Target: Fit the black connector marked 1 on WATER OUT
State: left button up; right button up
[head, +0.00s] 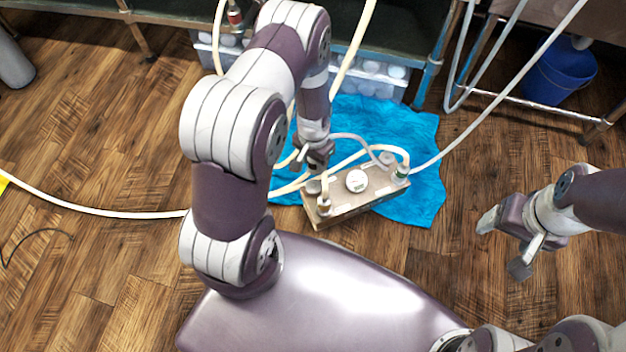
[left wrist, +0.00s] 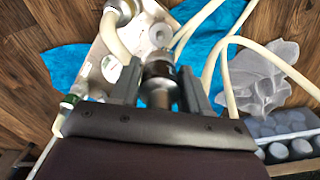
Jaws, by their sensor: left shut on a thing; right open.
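A pale box-shaped unit (head: 345,205) with a round white gauge (head: 357,181) and several ports on top stands on a blue cloth. My left gripper (head: 314,160) is above the unit's left end. In the left wrist view it (left wrist: 160,92) is shut on a black connector (left wrist: 158,70) with a silvery body. Just beyond the connector is a grey round port (left wrist: 160,36) with an open hole; the two look close, and I cannot tell whether they touch. No mark 1 or WATER OUT lettering is readable. My right gripper (head: 505,245) is open and empty over the floor at right.
Pale hoses (head: 110,212) run over the floor and to the unit; one ends in a green-banded fitting (head: 400,172). The blue cloth (head: 415,205) lies under it. Behind are clear bins (head: 370,82) under a shelf and a blue bucket (head: 560,75). Floor at right is clear.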

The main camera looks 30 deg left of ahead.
pick_arm(q)
jog(key=b, duration=0.6)
send_over(313, 184)
notch_tip(313, 184, down, 6)
jog(key=shift+f, duration=0.95)
pick_arm(e)
notch_tip(313, 184, down, 7)
jog(key=shift+f, duration=0.15)
jog(key=shift+r, duration=0.35)
pick_arm(q)
jog(key=shift+f+b, duration=0.7)
jog(key=shift+f, duration=0.6)
pick_arm(e)
jog(key=shift+f, duration=0.9)
pick_arm(q)
jog(key=o, duration=1.2)
notch_tip(313, 184, up, 13)
jog(key=p, duration=0.9)
jog(key=shift+f, duration=0.1)
pick_arm(e)
notch_tip(313, 184, up, 9)
jog(key=shift+f, duration=0.1)
